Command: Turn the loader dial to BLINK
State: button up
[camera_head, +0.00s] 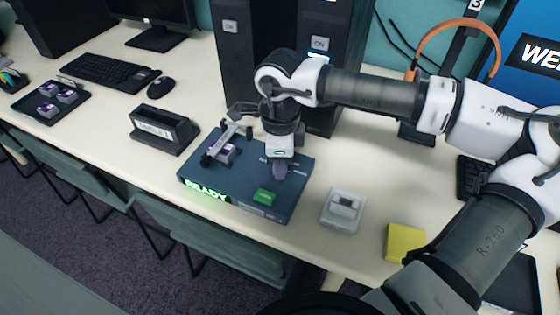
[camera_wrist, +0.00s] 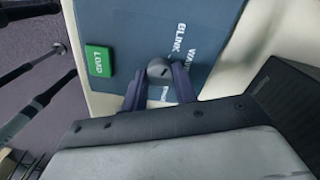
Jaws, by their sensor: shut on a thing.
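The loader (camera_head: 238,192) is a dark blue box near the front edge of the table, with a lit green READY sign (camera_head: 207,192) on its front. In the wrist view its top (camera_wrist: 135,25) carries a green LOAD button (camera_wrist: 100,60) and a round grey dial (camera_wrist: 159,69). The labels BLINK and WAVE are printed beside the dial, and another label is partly covered. My gripper (camera_head: 279,170) points down over the loader's right part. In the wrist view its two dark fingers (camera_wrist: 158,88) are shut on the dial, one on each side. I cannot tell which label the dial points to.
A small hinged arm with a purple-and-white chip (camera_head: 224,152) sits on the loader's left. A black holder (camera_head: 163,130) stands to its left. A grey device (camera_head: 342,210) and a yellow block (camera_head: 404,242) stand to its right. Dark computer towers (camera_head: 245,60) rise behind.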

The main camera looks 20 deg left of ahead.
jog(key=o, duration=1)
jog(key=shift+c, duration=0.2)
notch_tip(320, 180, up, 14)
jog(key=shift+s+f, duration=0.1)
dwell(0.3)
